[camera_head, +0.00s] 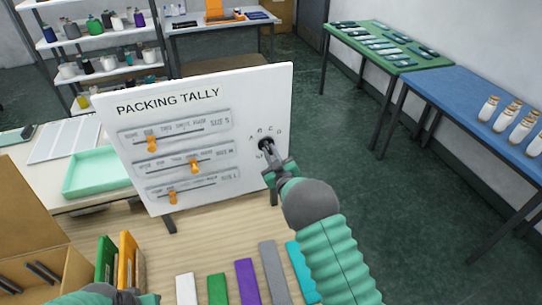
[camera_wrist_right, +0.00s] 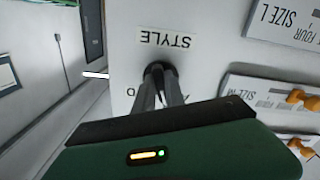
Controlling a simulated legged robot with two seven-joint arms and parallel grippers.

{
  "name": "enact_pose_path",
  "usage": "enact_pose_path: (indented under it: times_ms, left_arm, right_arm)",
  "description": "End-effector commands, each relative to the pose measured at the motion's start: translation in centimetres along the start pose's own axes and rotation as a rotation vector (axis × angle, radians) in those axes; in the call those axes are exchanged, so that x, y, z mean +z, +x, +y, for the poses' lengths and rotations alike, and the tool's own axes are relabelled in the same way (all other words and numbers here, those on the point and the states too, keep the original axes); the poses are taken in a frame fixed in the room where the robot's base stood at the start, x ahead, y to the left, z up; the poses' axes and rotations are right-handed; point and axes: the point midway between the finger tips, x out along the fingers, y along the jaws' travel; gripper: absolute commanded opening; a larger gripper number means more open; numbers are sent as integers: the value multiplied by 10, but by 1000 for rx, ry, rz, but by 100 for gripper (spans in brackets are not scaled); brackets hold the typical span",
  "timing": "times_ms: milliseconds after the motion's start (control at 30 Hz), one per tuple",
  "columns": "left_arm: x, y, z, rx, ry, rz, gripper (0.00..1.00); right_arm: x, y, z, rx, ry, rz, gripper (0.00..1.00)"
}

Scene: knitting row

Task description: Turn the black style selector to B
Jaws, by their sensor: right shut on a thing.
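The black style selector (camera_head: 265,144) is a dark knob on the right side of the white PACKING TALLY board (camera_head: 225,100), with small letters in an arc above it. My right gripper (camera_head: 268,152) is at the knob, its fingers shut on it. In the right wrist view the fingers (camera_wrist_right: 160,95) close around the dark knob (camera_wrist_right: 155,70), below an upside-down STYLE label (camera_wrist_right: 166,40). The fingers hide much of the knob, and I cannot tell which letter it points to. My left gripper (camera_head: 105,294) shows only partly at the bottom left edge; its fingers are not clear.
Three sliders with orange knobs (camera_head: 195,166) sit left of the selector. Several coloured bars (camera_head: 218,289) lie on the wooden table in front of the board. A wooden box (camera_head: 75,275) stands at the lower left.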

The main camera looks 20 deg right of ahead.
Motion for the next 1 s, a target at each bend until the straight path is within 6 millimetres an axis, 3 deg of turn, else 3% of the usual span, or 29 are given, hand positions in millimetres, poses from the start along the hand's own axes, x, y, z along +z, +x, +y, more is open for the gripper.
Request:
enact_pose_path:
  times_ms: [33,567,600,733,1000]
  left_arm:
    - [0,2,0,0,0,0,36]
    - [1,3,0,0,0,0,36]
    - [1,3,0,0,0,0,36]
    - [1,3,0,0,0,0,36]
    - [1,4,0,0,0,0,36]
  right_arm:
    - [-7,2,0,1,15,18,0]
    - [-10,2,3,4,46,22,0]
    - [-10,2,3,4,46,22,17]
    - [-8,2,2,3,46,16,34]
    - [-4,2,2,2,46,8,36]
